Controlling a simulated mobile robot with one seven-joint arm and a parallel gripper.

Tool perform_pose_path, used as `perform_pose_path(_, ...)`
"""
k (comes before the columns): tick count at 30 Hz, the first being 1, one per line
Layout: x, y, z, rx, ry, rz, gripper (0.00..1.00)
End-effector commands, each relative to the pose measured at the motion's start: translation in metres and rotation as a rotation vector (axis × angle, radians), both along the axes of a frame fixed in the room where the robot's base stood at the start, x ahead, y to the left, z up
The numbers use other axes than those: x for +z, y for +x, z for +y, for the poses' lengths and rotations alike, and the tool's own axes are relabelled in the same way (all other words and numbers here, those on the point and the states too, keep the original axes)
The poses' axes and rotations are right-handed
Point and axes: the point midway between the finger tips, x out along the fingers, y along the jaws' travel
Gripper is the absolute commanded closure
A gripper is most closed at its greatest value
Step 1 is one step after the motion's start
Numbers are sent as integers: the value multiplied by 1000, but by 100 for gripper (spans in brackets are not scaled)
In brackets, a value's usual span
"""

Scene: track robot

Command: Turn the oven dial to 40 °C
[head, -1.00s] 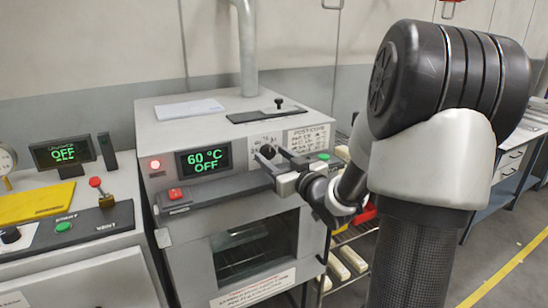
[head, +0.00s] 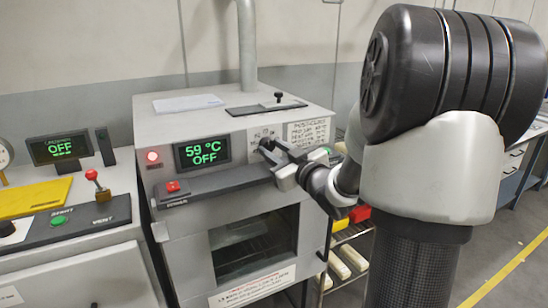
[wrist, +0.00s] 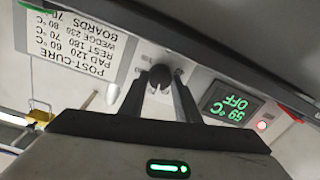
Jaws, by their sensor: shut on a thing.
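The oven (head: 165,120) is a grey box with a dark window in its door. The black dial (wrist: 160,74) is to the right of the display in the head view, mostly hidden there by my gripper (head: 271,150). In the wrist view my gripper's two fingers (wrist: 160,84) close on the dial from both sides. The dial's scale marks are too small or covered to read.
A post-cure chart (head: 308,132) is right of the dial. A red switch (head: 173,187) sits on the ledge below the display, and a red lamp (head: 152,156) glows left of it. A second machine with a yellow pad (head: 30,193) stands at left.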

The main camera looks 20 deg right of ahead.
Motion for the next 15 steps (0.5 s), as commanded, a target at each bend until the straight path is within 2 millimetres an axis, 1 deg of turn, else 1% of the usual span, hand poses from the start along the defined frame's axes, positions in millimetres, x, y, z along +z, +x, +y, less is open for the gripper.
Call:
perform_pose_path(1,-5,0,1,2,-45,-5,93)
perform_pose_path(2,-6,0,1,2,-71,-6,93)
perform_pose_path(15,-5,0,2,1,-488,-20,93)
